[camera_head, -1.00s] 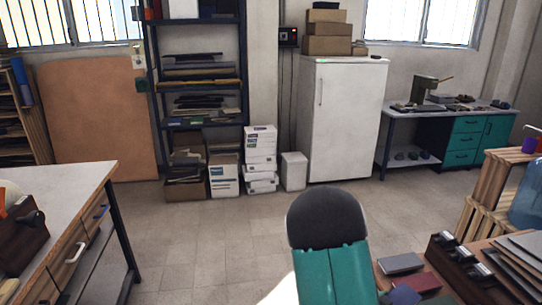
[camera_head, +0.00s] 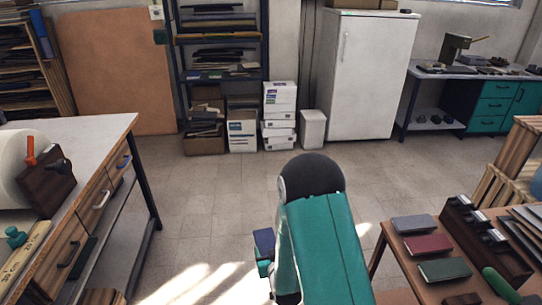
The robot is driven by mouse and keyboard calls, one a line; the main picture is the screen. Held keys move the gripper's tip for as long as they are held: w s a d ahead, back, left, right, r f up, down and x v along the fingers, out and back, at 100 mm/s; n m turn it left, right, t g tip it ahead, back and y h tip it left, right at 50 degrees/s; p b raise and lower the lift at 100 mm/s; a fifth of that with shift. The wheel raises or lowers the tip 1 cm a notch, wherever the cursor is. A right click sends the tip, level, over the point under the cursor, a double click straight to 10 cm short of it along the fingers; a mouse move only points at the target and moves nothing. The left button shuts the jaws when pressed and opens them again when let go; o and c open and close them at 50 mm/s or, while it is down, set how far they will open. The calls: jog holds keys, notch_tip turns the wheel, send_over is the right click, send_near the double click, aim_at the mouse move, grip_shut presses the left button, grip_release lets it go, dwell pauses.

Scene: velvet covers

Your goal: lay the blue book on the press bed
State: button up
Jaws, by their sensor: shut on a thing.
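The blue book (camera_head: 264,241) shows as a small dark blue block just left of my teal arm, above the floor. My gripper (camera_head: 265,267) is partly visible at the book's lower edge and is shut on it. My arm hides much of the gripper and perhaps part of the book. I cannot pick out a press bed for certain. A small grey-green machine with a lever (camera_head: 455,47) stands on the far bench at the back right.
A wooden table at right (camera_head: 398,297) holds a grey book (camera_head: 412,224), a red book (camera_head: 428,245), a green book (camera_head: 444,269) and a dark rack (camera_head: 486,240). A workbench (camera_head: 85,135) stands at left. White boxes (camera_head: 279,112) and a fridge (camera_head: 368,80) stand behind. The floor between is clear.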

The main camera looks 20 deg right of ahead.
jog(key=s+d+r+m+g+h, duration=0.1)
jog(key=s+d+m+h, duration=0.2)
jog(key=d, duration=0.5)
jog(key=s+d+r+m+g+h, duration=0.2)
jog(key=s+d+m+h, duration=0.15)
jog(key=d, duration=0.45)
jog(key=s+d+r+m+g+h, duration=0.1)
jog(key=s+d+m+h, duration=0.2)
jog(key=d, duration=0.6)
jog(key=s+d+r+m+g+h, duration=0.2)
jog(key=s+d+m+g, duration=0.3)
jog(key=s, duration=0.5)
jog(key=s+d+r+m+g+h, duration=0.2)
jog(key=s+d+r+m+g, duration=0.2)
jog(key=s+d+g, duration=0.3)
jog(key=s+d+m, duration=0.1)
jog(key=s, duration=0.2)
jog(key=shift+d+r, duration=0.15)
jog(key=shift+s, duration=0.1)
